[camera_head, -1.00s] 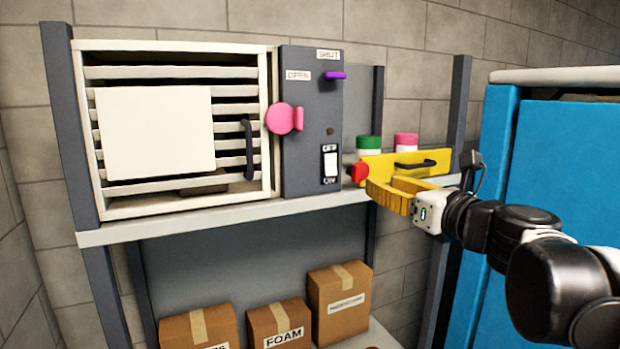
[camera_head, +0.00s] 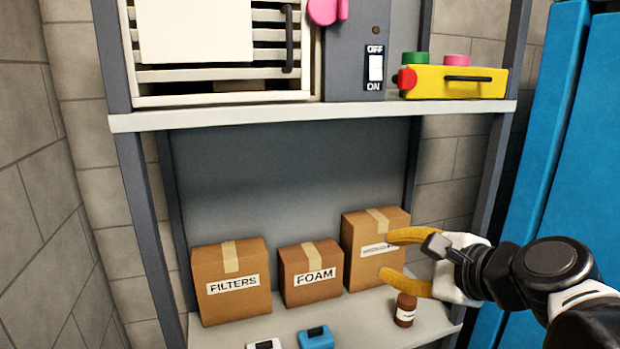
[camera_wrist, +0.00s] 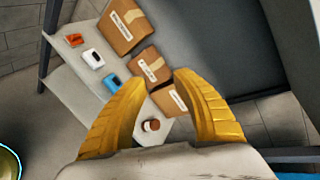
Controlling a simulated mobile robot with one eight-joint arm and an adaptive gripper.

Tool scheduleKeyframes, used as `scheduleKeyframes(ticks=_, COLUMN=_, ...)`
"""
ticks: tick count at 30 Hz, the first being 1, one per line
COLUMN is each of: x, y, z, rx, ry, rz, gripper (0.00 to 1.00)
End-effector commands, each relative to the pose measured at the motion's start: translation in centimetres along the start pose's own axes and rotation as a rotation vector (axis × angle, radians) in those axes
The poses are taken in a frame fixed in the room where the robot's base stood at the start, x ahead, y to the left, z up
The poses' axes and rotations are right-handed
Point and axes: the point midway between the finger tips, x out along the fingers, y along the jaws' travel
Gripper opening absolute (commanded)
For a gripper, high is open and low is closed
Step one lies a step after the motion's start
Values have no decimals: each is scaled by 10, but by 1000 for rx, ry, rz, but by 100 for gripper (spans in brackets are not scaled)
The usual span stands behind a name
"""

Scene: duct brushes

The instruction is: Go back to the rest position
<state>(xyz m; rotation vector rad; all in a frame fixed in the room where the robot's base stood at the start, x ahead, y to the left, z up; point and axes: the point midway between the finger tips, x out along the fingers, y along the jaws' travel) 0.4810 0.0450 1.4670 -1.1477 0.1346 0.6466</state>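My gripper (camera_head: 388,257) has yellow fingers spread apart with nothing between them. In the head view it is in front of the right end of the lower shelf, near the rightmost cardboard box (camera_head: 366,262). In the wrist view the open fingers (camera_wrist: 160,90) point toward the lower shelf, with the boxes beyond them. A yellow box (camera_head: 455,82) with a black handle and a red knob (camera_head: 406,80) sits on the upper shelf, apart from my gripper.
A FILTERS box (camera_head: 232,296), a FOAM box (camera_head: 309,278), a blue item (camera_head: 316,338) and a brown bottle (camera_head: 404,312) stand on the lower shelf. A louvred unit (camera_head: 220,95) is on the upper shelf (camera_head: 300,112). Blue doors (camera_head: 590,170) stand at the right.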

Motion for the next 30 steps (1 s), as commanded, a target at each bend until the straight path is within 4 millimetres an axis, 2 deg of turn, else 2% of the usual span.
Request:
scheduleKeyframes(ticks=1, x=16, y=55, z=-17, rx=-149, ry=19, rz=56, gripper=33)
scheduleKeyframes(ticks=6, x=37, y=188, z=-66, rx=-730, ry=71, rz=277, gripper=33)
scheduleKeyframes(ticks=9, x=43, y=254, z=-99, rx=-1055, ry=78, rz=411, gripper=33)
scheduleKeyframes(ticks=12, x=44, y=302, z=-129, rx=-1326, ry=74, rz=530, gripper=33)
scheduleKeyframes(ticks=15, x=43, y=332, z=-152, rx=-1522, ry=65, rz=622, gripper=33)
scheduleKeyframes(ticks=18, x=40, y=347, z=-164, rx=-1637, ry=57, rz=680, gripper=33)
scheduleKeyframes(ticks=30, x=39, y=350, z=-168, rx=-1679, ry=54, rz=702, gripper=33)
